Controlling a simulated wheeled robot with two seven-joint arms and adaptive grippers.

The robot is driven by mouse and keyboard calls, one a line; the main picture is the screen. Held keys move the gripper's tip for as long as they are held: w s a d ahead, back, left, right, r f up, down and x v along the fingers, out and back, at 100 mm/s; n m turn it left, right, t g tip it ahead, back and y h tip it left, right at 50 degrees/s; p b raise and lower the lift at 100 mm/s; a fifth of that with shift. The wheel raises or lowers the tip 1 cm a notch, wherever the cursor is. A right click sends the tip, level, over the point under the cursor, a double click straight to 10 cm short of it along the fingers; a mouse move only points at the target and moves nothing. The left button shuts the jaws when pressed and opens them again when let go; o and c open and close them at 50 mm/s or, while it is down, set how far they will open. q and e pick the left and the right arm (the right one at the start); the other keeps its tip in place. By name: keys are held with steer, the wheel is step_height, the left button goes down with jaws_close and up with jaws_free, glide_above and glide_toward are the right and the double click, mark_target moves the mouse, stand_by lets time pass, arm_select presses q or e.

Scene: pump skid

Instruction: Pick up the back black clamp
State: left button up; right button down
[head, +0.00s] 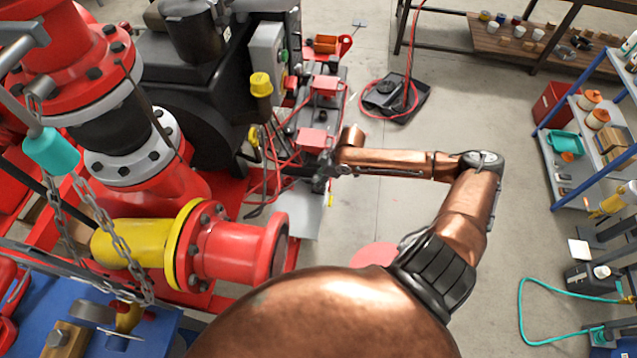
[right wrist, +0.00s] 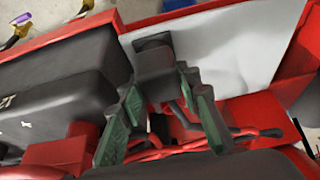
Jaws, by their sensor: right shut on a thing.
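My right gripper (head: 328,172) reaches in from the right, low beside the red skid frame, below the red blocks. In the right wrist view its green-padded fingers (right wrist: 160,92) are closed on a dark, blocky part, which I take to be the back black clamp (right wrist: 154,62). The clamp sits between the finger pads, over a pale grey plate (right wrist: 225,50) and near red cables. In the head view the clamp is too small and hidden by the gripper to make out. My left gripper does not show.
Red cables (head: 290,160) run close to the gripper. A red flanged pipe (head: 235,250) stands at the lower left. A black pad with a coiled red cable (head: 395,97) lies on the floor behind. A blue-framed shelf (head: 545,150) stands at right. Floor between is mostly clear.

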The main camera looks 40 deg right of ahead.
mark_target(315, 179)
steer(key=shift+r, duration=0.1)
steer(key=shift+r, duration=0.2)
step_height(315, 179, up, 3)
steer(key=shift+s+a+r+p, duration=0.1)
steer(key=shift+r+p, duration=0.05)
steer(key=shift+p, duration=0.35)
steer(key=s+a+r+p, duration=0.2)
steer(key=s+a+r, duration=0.7)
steer(key=a, duration=0.1)
steer(key=shift+s+r, duration=0.1)
